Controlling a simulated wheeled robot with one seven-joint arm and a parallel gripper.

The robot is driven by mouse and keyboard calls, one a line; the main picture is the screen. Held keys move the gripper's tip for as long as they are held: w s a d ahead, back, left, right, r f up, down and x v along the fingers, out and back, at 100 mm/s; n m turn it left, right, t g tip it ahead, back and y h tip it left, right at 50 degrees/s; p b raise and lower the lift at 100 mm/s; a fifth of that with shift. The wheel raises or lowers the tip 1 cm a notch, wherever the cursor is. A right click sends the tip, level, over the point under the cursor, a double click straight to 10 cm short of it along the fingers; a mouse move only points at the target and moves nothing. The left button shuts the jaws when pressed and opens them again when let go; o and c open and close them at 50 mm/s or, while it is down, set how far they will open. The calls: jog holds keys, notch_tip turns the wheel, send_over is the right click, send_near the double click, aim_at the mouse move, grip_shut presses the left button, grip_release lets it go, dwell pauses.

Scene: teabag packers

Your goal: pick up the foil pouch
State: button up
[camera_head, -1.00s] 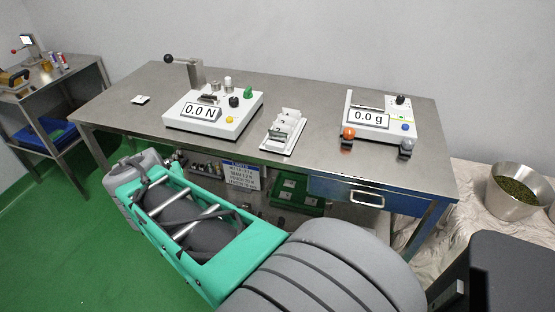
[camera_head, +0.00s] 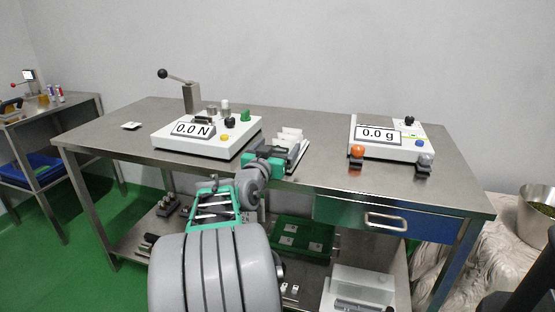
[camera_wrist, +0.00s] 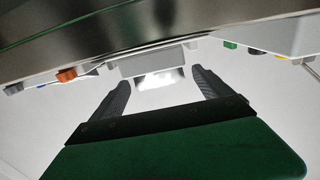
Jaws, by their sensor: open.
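My gripper (camera_head: 276,158) is at the front of the white holder (camera_head: 302,150) on the steel table, where white upright pieces (camera_head: 291,134) show. In the wrist view my gripper (camera_wrist: 160,76) is open, with its two dark fingers apart. A grey block-like part of the holder (camera_wrist: 150,62) lies ahead of the fingertips, and a bright white patch shows between them. I cannot tell for sure which piece is the foil pouch. The gripper hides part of the holder in the head view.
The force tester (camera_head: 205,135) reads 0.0 N, left of the holder. The scale (camera_head: 390,140) reads 0.0 g, to the right. A blue drawer (camera_head: 420,222) and a green tray (camera_head: 300,250) are below the tabletop.

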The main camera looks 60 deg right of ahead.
jog(key=shift+d, duration=0.15)
jog(key=c, duration=1.4)
